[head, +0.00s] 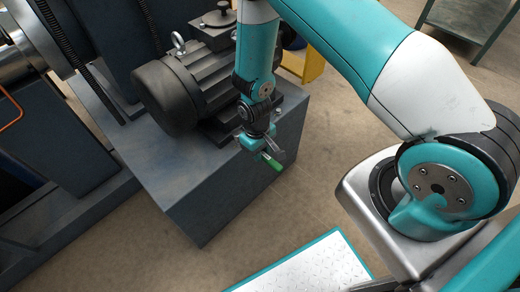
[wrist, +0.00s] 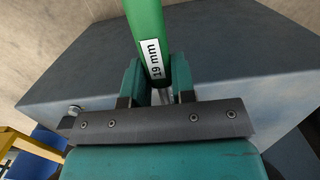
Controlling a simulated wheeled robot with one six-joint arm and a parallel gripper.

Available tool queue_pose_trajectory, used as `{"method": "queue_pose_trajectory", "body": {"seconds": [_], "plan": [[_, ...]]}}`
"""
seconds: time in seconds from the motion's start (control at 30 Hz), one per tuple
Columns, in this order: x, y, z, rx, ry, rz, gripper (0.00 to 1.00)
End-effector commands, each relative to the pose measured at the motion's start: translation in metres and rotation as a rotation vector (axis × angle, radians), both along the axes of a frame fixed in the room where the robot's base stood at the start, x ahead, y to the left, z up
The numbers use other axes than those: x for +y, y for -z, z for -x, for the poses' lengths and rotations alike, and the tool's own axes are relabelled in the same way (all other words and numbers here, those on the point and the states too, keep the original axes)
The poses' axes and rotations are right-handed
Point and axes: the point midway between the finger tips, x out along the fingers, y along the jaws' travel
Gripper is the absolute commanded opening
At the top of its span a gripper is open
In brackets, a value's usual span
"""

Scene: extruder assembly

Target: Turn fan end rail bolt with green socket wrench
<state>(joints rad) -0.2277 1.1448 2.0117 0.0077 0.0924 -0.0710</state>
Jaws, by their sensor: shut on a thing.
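The green socket wrench (wrist: 147,32) carries a white "19 mm" label. Its green handle also shows in the head view (head: 271,162). My gripper (wrist: 156,78) is shut on it, with one teal finger on each side of the handle. In the head view my gripper (head: 258,146) hangs over the front right part of the grey plinth, beside the black motor (head: 170,95). The motor lies on the plinth with its round end cap towards the left.
The grey plinth (head: 205,205) has a bare top in front of the motor. Dark machinery (head: 50,130) stands at the left. A yellow frame (head: 312,68) stands behind the plinth. The concrete floor is clear between the plinth and my base.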

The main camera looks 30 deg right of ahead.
Motion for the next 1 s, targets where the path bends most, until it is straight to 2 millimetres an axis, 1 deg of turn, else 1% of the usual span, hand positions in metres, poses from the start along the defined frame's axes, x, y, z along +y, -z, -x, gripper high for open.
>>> {"method": "queue_pose_trajectory", "body": {"seconds": [0.27,1.0], "plan": [[0.0,0.001,0.0,0.0,0.0,0.0,0.0],[0.0,0.019,0.0,0.0,-0.001,0.0,0.0]]}}
